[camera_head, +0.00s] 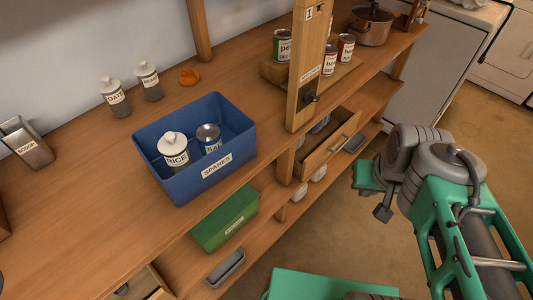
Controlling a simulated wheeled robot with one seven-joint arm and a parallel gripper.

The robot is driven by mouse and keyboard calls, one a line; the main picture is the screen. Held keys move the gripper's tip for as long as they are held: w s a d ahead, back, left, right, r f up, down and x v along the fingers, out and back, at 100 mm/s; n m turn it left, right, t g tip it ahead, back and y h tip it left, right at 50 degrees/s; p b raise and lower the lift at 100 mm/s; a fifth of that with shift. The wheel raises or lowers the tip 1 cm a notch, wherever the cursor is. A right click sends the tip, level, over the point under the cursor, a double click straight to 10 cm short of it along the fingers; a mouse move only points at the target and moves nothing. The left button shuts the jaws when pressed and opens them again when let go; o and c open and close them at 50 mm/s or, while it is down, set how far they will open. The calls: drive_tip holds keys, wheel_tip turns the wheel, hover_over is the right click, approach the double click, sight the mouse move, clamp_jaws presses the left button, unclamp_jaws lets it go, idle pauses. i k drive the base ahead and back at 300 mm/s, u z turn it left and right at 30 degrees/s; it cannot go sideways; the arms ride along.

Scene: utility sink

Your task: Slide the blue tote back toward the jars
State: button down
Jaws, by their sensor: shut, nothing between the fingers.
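The blue tote (173,120), with a "SPARES" label on its front, stands upright on the wooden counter at its front edge. It holds a white-lidded jar marked "RICE" (174,155) and a can (208,137). Two white-lidded jars (117,101) (150,82) stand behind the tote near the wall, with bare counter between. My gripper (383,212) is at the right, over the floor, well away from the tote. It is shut and empty, and small in view.
An orange object (189,76) lies behind the tote, right of the jars. A wooden post (307,70) rises right of the tote. An open drawer (330,150) juts out below the counter. A green bin (226,220) sits on the lower shelf. A metal canister (27,144) stands left.

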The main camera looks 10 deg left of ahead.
sight(238, 131)
drive_tip(key=z, duration=0.1)
drive_tip(key=k, duration=1.3)
drive_tip(key=u, duration=1.85)
drive_tip(key=i, duration=0.5)
drive_tip(key=u, duration=0.1)
